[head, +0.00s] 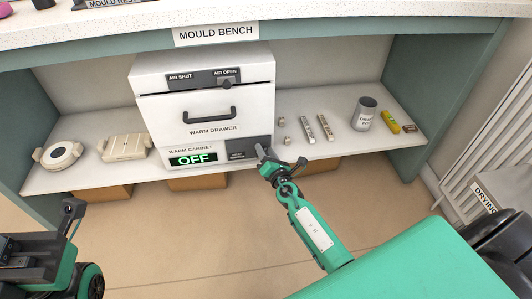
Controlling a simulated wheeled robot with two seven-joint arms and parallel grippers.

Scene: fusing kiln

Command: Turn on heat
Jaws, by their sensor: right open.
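The warm cabinet (172,88) is a white unit under the mould bench, with its warm drawer (205,108) shut. Its green-lit display (193,159) reads OFF. A dark control panel (239,143) sits right of the display, with a small label too blurred to read. My right gripper (281,158) is open and empty, at the right edge of this panel. Its fingers hide that end of the panel, and I cannot tell whether they touch it. The left gripper is not visible; only dark and green parts of mine show at the lower left.
An air slider (226,84) sits atop the cabinet front, near AIR OPEN. Left on the shelf (92,177) are a round mould (57,156) and a ribbed mould (124,147). Right are small blocks, a grey cup (364,114) and a yellow item (390,122). Floor ahead is clear.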

